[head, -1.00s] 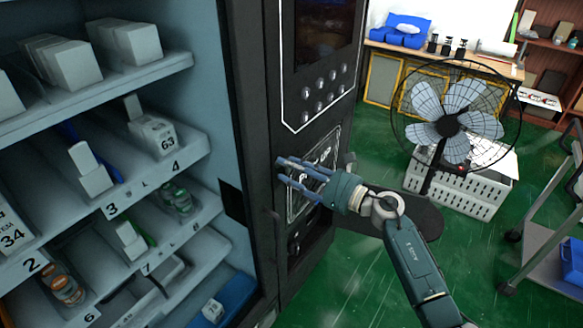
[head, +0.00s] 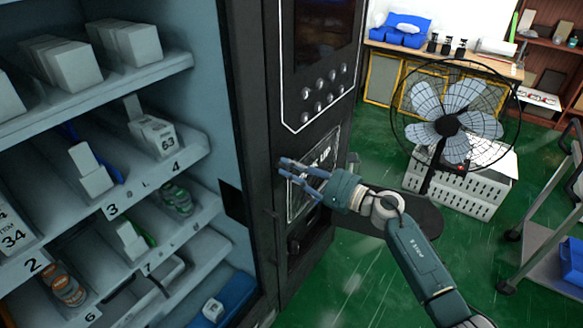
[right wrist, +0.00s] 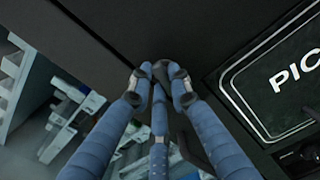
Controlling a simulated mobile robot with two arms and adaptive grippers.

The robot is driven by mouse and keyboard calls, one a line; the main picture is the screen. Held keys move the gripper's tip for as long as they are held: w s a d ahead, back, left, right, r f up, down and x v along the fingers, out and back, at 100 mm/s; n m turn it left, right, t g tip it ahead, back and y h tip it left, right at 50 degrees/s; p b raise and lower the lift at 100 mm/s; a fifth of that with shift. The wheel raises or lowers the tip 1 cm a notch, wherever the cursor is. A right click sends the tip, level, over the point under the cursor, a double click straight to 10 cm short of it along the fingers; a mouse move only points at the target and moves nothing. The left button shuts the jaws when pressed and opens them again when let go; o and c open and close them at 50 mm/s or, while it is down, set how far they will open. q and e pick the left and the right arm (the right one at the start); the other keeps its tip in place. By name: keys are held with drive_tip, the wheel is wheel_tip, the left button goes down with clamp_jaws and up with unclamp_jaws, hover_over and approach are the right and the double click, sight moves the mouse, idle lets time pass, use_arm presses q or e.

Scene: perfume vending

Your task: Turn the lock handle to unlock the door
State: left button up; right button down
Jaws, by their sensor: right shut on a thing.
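The black vending machine door panel (head: 262,120) stands at the middle of the head view. The lock handle (head: 275,215) is a dark, thin bar near the panel's left edge, hard to make out against the black. My right gripper (head: 284,167) is at the panel's front, its blue fingers pointing left. In the right wrist view the fingertips (right wrist: 160,75) are drawn together against the dark surface. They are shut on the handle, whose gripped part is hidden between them. My left gripper is not in view.
Shelves (head: 150,70) with boxes and bottles fill the left. A keypad (head: 320,95) sits above my right gripper, and a framed pick-up panel (right wrist: 280,80) is beside it. A fan (head: 450,122), a white crate (head: 465,190) and a cart (head: 550,240) stand right on green floor.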

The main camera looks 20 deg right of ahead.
drive_tip(key=shift+w+d+m+p, duration=0.1)
drive_tip(key=shift+m+p, duration=0.55)
drive_tip(key=shift+m, duration=1.8)
drive_tip(key=shift+w+d+m+p, duration=0.15)
drive_tip(key=shift+m+p, duration=0.45)
drive_tip(key=shift+m, duration=1.8)
drive_tip(key=shift+d+m+p, duration=0.1)
drive_tip(key=shift+m+p, duration=0.55)
drive_tip(key=shift+m, duration=1.8)
drive_tip(key=c, duration=1.6)
unclamp_jaws()
drive_tip(key=shift+o, duration=0.2)
drive_tip(key=v, duration=1.2)
